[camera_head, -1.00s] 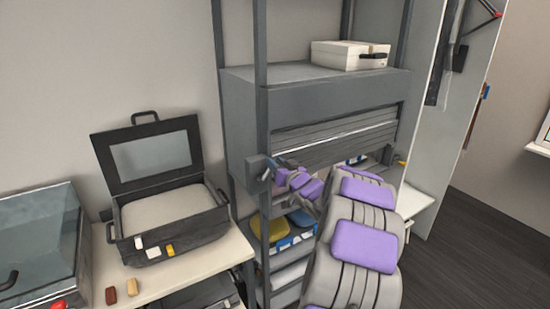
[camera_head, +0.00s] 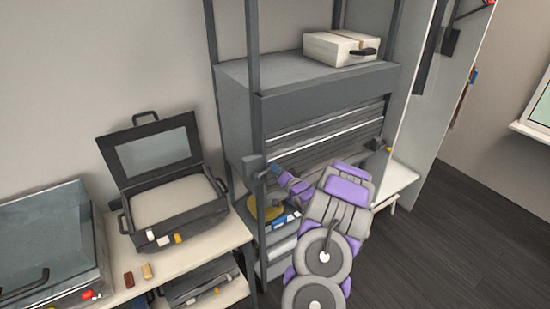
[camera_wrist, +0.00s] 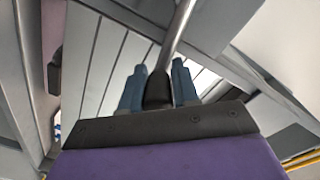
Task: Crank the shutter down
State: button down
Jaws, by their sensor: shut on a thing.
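The grey slatted shutter (camera_head: 335,128) hangs part-way down below its box-like housing (camera_head: 320,92) in the rack; my arm hides part of its lower area. The crank is at the rack's left post, beside the shutter's left end. In the wrist view, its metal rod (camera_wrist: 179,30) runs to a black grip (camera_wrist: 157,90). My gripper (camera_wrist: 157,88) has its two blue-grey fingers shut on this black grip, one on each side. In the head view, my gripper (camera_head: 272,171) is small and partly hidden at the dark crank mount (camera_head: 252,164).
A white box (camera_head: 335,48) sits on top of the housing. An open black case (camera_head: 170,222) and a clear-lidded bin (camera_head: 45,240) stand on the left table. Yellow and blue items lie on the shelf below the shutter. Dark floor is open at right.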

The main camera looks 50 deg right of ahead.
jog(key=f+m+p, duration=0.1)
jog(key=f+m, duration=0.1)
jog(key=m, duration=0.1)
jog(key=f+m+p, duration=0.1)
jog(key=f+m, duration=0.1)
jog(key=m, duration=0.1)
jog(key=a+f+m+p, duration=0.1)
jog(key=f+m, duration=0.1)
jog(key=shift+f+m, duration=0.15)
jog(key=shift+m, duration=0.25)
jog(key=shift+w+a+f+m, duration=0.1)
jog(key=shift+a+f+m, duration=0.25)
jog(key=shift+m, duration=0.35)
jog(key=shift+w+a+f+m, duration=0.1)
jog(key=shift+a+f+m, duration=0.25)
jog(key=shift+m, duration=0.35)
jog(key=c, duration=1.3)
grip_release()
jog(key=shift+d, duration=0.1)
jog(key=o, duration=0.4)
jog(key=shift+d, duration=0.2)
jog(key=shift+r, duration=0.1)
